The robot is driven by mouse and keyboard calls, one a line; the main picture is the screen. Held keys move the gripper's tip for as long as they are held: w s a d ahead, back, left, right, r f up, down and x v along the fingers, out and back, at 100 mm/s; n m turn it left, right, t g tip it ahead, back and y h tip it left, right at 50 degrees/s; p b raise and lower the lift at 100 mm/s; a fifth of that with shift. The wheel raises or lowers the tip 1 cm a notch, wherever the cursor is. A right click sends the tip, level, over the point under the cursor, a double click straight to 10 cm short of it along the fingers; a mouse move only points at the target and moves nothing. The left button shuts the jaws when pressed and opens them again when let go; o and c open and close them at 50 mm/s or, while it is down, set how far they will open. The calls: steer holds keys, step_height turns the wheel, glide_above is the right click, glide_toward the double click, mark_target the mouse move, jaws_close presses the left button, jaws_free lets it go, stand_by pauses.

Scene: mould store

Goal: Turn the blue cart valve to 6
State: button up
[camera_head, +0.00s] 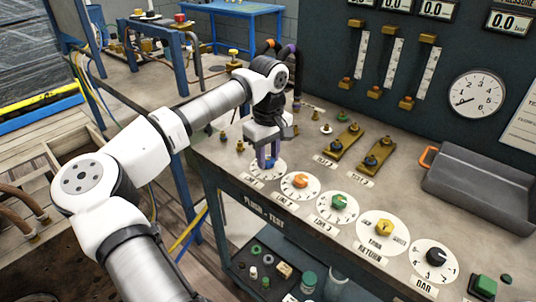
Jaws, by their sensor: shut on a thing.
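My gripper (267,160) reaches down over the leftmost round white dial (256,171) in the row along the bench's front. Its jaws are shut on the knob there, which I take for the blue cart valve. Bluish parts show at the fingertips, but I cannot separate knob from fingers clearly. The fingers and hand hide most of the knob and part of the dial face. I cannot read which number it points to.
To the right along the bench are dials with an orange knob (300,181), a green knob (338,202), a yellow knob (382,227) and a black knob (436,256). Brass valves (345,141) stand behind. A grey tray (485,185) lies at the right below a round gauge (477,94).

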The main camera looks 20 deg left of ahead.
mark_target(269, 159)
steer(key=o, duration=1)
steer(key=shift+c, duration=0.2)
steer(key=shift+r, duration=0.1)
step_height(269, 159, up, 14)
steer(key=shift+d+f, duration=0.1)
steer(key=shift+f, duration=0.1)
